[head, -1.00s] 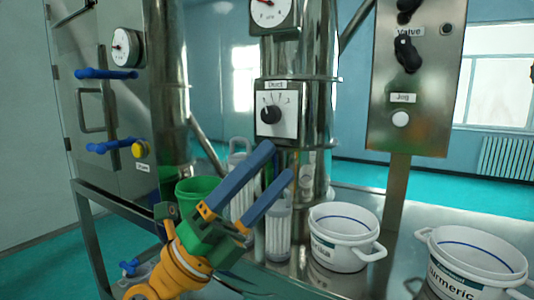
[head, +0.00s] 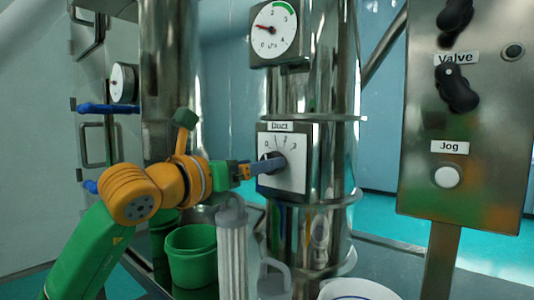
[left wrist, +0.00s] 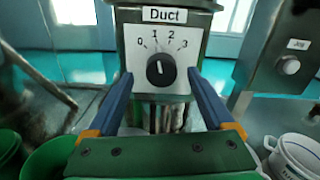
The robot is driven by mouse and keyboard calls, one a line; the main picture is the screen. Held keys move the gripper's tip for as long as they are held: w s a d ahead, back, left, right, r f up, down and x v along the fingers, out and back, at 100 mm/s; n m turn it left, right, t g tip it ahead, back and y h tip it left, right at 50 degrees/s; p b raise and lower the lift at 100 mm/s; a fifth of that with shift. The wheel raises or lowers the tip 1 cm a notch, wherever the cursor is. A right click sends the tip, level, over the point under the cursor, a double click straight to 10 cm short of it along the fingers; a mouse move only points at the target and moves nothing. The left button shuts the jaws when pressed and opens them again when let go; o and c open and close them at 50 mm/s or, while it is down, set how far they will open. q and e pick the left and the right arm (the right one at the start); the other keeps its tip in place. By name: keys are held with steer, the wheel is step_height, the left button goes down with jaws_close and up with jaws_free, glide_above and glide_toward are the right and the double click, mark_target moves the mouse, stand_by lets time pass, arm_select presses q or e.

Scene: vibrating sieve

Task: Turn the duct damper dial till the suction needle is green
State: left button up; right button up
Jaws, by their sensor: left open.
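The duct damper dial (left wrist: 160,70) is a black round knob on a white plate labelled Duct, with a scale from 0 to 3. Its white mark points roughly upward, between 1 and 2. In the head view the dial (head: 272,163) is partly hidden by my left gripper (head: 264,166). The suction gauge (head: 275,30) above has a red needle on its left side, away from the green band at upper right. In the left wrist view my left gripper (left wrist: 160,76) is open, its blue fingers on either side of the dial with gaps. My right gripper is not in view.
A control panel (head: 465,110) with Valve and Jog controls stands at right. Below the dial are a green bucket (head: 190,262) and a white ribbed filter cartridge (head: 232,255). A white tub (left wrist: 297,155) is at lower right in the wrist view.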

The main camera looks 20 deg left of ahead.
mark_target(275, 154)
arm_select(q)
steer(key=x, duration=0.3)
steer(key=shift+w+d+f, duration=0.2)
steer(key=shift+f, duration=0.05)
steer(key=shift+s+a+r, duration=0.1)
steer(key=shift+s, duration=0.15)
steer(key=c, duration=0.5)
jaws_close()
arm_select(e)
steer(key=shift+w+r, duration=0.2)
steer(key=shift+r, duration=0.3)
arm_select(q)
steer(key=shift+m, duration=3.1)
steer(key=shift+s+r, duration=0.1)
